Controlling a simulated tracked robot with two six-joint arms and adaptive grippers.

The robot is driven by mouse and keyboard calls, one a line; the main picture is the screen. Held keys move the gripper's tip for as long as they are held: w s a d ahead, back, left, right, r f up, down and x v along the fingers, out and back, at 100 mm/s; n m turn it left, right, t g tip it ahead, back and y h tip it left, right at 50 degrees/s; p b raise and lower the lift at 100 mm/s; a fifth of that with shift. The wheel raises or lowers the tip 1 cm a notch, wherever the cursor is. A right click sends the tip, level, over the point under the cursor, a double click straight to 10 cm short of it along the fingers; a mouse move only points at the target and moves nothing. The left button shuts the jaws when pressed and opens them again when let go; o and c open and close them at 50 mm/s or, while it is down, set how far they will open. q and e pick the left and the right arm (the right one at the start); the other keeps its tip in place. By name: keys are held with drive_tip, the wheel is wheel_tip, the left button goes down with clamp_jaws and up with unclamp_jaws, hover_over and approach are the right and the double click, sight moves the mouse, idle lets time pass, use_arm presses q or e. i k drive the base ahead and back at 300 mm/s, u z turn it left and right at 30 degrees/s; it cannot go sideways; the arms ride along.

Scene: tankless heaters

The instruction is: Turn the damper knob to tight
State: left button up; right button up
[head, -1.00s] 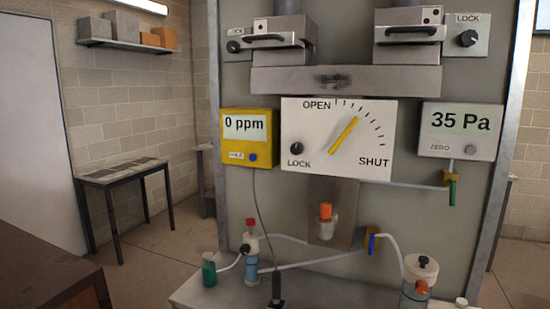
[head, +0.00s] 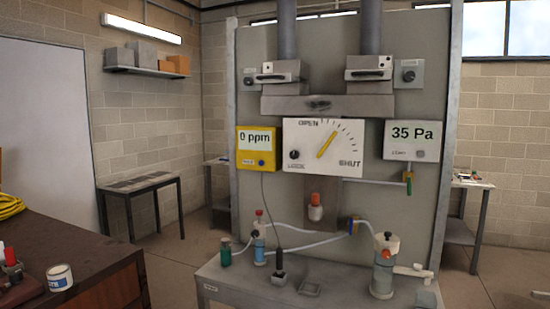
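A white damper panel (head: 345,165) is fixed on the grey upright board straight ahead. It reads OPEN at the top and SHUT at the lower right, with an arc of tick marks. Its yellow pointer (head: 327,145) leans up to the right, between the two words. A small black knob (head: 294,154) sits above the word LOCK at its lower left. More black knobs show beside the upper boxes: one at the right (head: 408,76) and one at the left (head: 248,81). I cannot tell which knob is labelled tight. Neither of my grippers is in view.
A yellow meter (head: 257,162) reads 0 ppm and a white gauge (head: 411,153) reads 35 Pa. A grey bench (head: 230,282) with bottles and tubes stands below the board. A brown desk (head: 100,262) is at the lower left. Floor is open between desk and bench.

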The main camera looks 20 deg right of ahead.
sight(294, 155)
drive_tip(key=u, duration=0.1)
drive_tip(key=i, duration=2)
drive_tip(key=z, duration=0.9)
drive_tip(key=k, duration=0.85)
drive_tip(key=z, duration=0.2)
drive_tip(key=i, duration=0.9)
drive_tip(key=u, duration=0.1)
